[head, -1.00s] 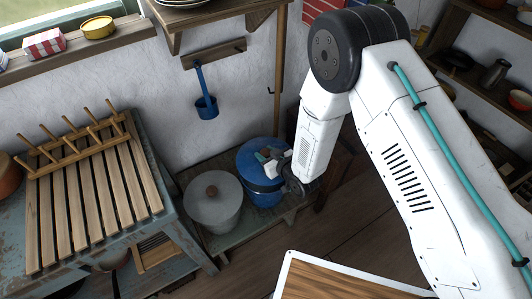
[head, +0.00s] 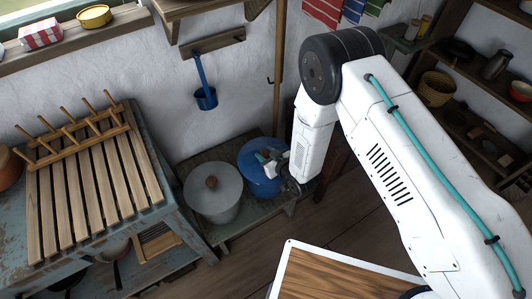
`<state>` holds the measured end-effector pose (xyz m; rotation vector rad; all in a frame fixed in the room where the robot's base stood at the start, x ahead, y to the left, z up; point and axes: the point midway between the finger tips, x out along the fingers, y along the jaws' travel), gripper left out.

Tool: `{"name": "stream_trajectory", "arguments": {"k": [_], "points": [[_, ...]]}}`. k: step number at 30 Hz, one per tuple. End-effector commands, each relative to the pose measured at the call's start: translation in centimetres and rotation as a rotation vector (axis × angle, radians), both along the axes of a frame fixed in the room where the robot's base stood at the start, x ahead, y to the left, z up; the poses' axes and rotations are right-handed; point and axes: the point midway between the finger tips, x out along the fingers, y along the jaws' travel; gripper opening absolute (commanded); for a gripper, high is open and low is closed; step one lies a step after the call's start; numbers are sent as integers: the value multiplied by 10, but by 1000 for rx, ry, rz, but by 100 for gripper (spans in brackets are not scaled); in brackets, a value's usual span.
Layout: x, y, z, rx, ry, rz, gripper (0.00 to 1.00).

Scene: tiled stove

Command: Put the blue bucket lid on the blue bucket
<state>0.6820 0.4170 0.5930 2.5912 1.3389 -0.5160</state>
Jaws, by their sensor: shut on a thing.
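The blue bucket (head: 266,192) stands on a low bench, right of a grey lidded bucket. The blue lid (head: 249,157) is over the bucket's top, and from this view I cannot tell whether it sits flat on the rim or is held just above it. My gripper (head: 268,158) reaches in from the right, over the lid's middle, and is shut on the lid, probably at its handle. The fingers and wrist hide the handle and the right part of the lid and bucket.
The grey bucket (head: 213,198) stands close on the left. A blue ladle (head: 205,96) hangs on the wall behind. A slatted table (head: 95,190) with a peg rack is at left. Shelves (head: 480,110) stand at right. Open wooden floor lies in front of the bench.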

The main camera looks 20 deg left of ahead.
Motion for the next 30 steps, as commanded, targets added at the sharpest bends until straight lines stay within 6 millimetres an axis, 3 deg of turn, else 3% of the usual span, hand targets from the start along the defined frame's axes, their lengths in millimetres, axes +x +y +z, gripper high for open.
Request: {"name": "stream_trajectory", "arguments": {"k": [3,4,6,17,30], "points": [[0,0,1,1,-1,0,8],[0,0,1,1,-1,0,42],[0,0,1,1,-1,0,62],[-2,-4,2,0,0,0,62],[-38,-54,27,-1,1,-1,62]]}}
